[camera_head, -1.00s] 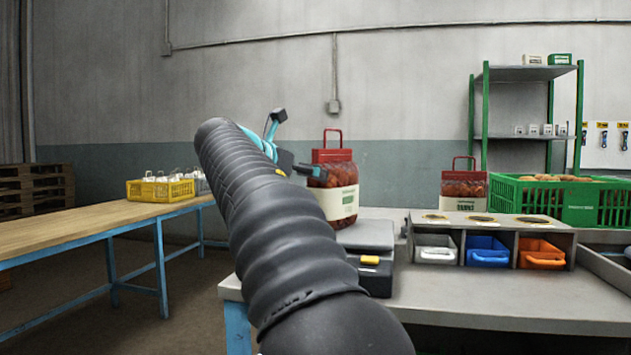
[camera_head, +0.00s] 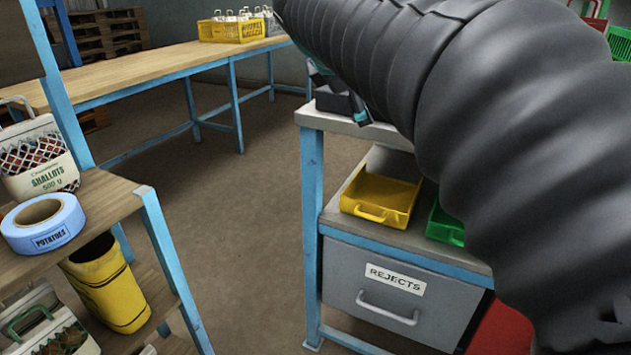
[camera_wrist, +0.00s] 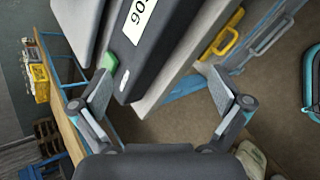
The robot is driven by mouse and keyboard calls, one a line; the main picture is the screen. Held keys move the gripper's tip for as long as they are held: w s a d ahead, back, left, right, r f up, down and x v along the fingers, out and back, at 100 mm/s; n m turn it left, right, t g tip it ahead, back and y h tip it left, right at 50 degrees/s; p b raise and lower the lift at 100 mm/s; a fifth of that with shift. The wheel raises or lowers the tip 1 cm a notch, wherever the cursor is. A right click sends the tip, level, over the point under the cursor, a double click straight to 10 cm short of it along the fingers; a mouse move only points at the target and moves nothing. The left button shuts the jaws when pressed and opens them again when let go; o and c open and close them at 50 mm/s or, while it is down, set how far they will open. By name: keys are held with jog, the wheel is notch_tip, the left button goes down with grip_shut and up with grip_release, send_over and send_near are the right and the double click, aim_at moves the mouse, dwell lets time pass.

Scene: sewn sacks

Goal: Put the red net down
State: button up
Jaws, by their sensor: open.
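My gripper (camera_wrist: 165,100) is open in the wrist view, with nothing between its fingers. It is beside a dark scale (camera_wrist: 150,50) at the bench edge, with the floor showing between and beyond the fingers. In the head view my arm covers most of the bench top, and only teal bits of the gripper show by the scale (camera_head: 338,101). The red net at the scale is not visible now, in either view. A red handle (camera_head: 593,12) shows at the top right beside a green crate, its net mostly hidden.
A grey rejects drawer (camera_head: 395,290) sits under the bench, below a yellow tray (camera_head: 382,195) and a green tray (camera_head: 445,222). A shelf at left holds a shallots net (camera_head: 40,165) and blue tape roll (camera_head: 42,224). A wooden table (camera_head: 150,75) stands behind; floor between is clear.

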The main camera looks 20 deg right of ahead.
jog(key=s+a+f+m+y, duration=0.3)
jog(key=s+a+f+m, duration=0.4)
jog(key=f, duration=0.5)
jog(key=s+a+f+m+y, duration=0.4)
jog(key=s+a+f+m, duration=0.3)
jog(key=s+f, duration=0.4)
jog(key=shift+s+a+f, duration=0.2)
jog(key=shift+a+f, duration=0.05)
jog(key=shift+f, duration=0.3)
